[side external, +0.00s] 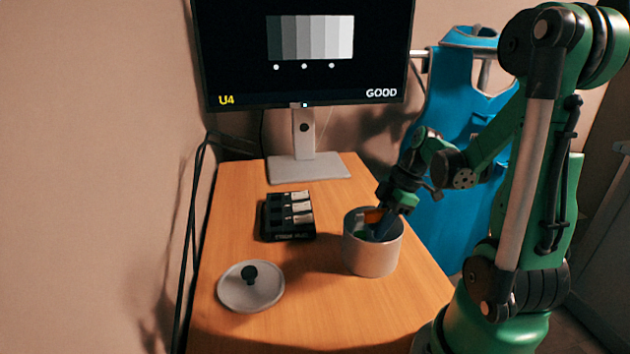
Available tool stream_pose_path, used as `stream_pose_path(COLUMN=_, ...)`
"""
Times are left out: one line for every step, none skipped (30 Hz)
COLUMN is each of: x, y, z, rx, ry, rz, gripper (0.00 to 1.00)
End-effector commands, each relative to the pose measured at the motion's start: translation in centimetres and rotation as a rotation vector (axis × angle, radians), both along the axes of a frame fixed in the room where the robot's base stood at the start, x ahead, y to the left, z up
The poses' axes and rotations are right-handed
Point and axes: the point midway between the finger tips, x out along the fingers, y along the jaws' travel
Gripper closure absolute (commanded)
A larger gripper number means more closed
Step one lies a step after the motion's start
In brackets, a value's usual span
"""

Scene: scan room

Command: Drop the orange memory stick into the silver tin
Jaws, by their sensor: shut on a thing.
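The silver tin (371,257) stands open and upright on the right side of the wooden desk. My gripper (380,222) points down at the tin's mouth, with its tips at or just inside the rim. It is shut on the orange memory stick (373,216), which shows as a small orange patch at the opening. Its lower part is hard to make out. Green and dark blue patches show inside the tin; I cannot tell whether they are other sticks or parts of my gripper. The tin's floor is hidden.
The tin's lid (251,286) with a black knob lies at the front left. A black rack (288,216) with several light pieces stands left of the tin. A monitor (304,55) stands at the back on its base (308,168). A blue apron (455,170) hangs behind my arm.

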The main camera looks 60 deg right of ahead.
Motion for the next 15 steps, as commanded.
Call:
stream_pose_path(x=0.02, y=-0.03, z=-0.40, rx=0.000, ry=0.000, rz=0.000, gripper=1.00)
stream_pose_path(x=0.01, y=-0.01, z=-0.60, rx=0.000, ry=0.000, rz=0.000, gripper=1.00)
stream_pose_path(x=0.01, y=-0.01, z=-0.81, rx=0.000, ry=0.000, rz=0.000, gripper=1.00)
stream_pose_path(x=-0.01, y=0.01, z=-0.94, rx=0.000, ry=0.000, rz=0.000, gripper=1.00)
stream_pose_path(x=-0.01, y=0.02, z=-1.06, rx=0.000, ry=0.000, rz=0.000, gripper=1.00)
stream_pose_path(x=-0.01, y=0.02, z=-1.17, rx=0.000, ry=0.000, rz=0.000, gripper=1.00)
stream_pose_path(x=-0.01, y=0.02, z=-1.23, rx=0.000, ry=0.000, rz=0.000, gripper=1.00)
stream_pose_path(x=-0.02, y=0.03, z=-1.27, rx=0.000, ry=0.000, rz=0.000, gripper=1.00)
stream_pose_path(x=-0.02, y=0.03, z=-1.31, rx=0.000, ry=0.000, rz=0.000, gripper=1.00)
stream_pose_path(x=-0.03, y=0.03, z=-1.32, rx=0.000, ry=0.000, rz=0.000, gripper=1.00)
stream_pose_path(x=-0.03, y=0.04, z=-1.32, rx=0.000, ry=0.000, rz=0.000, gripper=1.00)
stream_pose_path(x=-0.03, y=0.04, z=-1.31, rx=0.000, ry=0.000, rz=0.000, gripper=1.00)
stream_pose_path(x=-0.03, y=0.04, z=-1.31, rx=0.000, ry=0.000, rz=0.000, gripper=1.00)
stream_pose_path(x=-0.03, y=0.04, z=-1.31, rx=0.000, ry=0.000, rz=0.000, gripper=1.00)
stream_pose_path(x=-0.03, y=0.04, z=-1.31, rx=0.000, ry=0.000, rz=0.000, gripper=1.00)
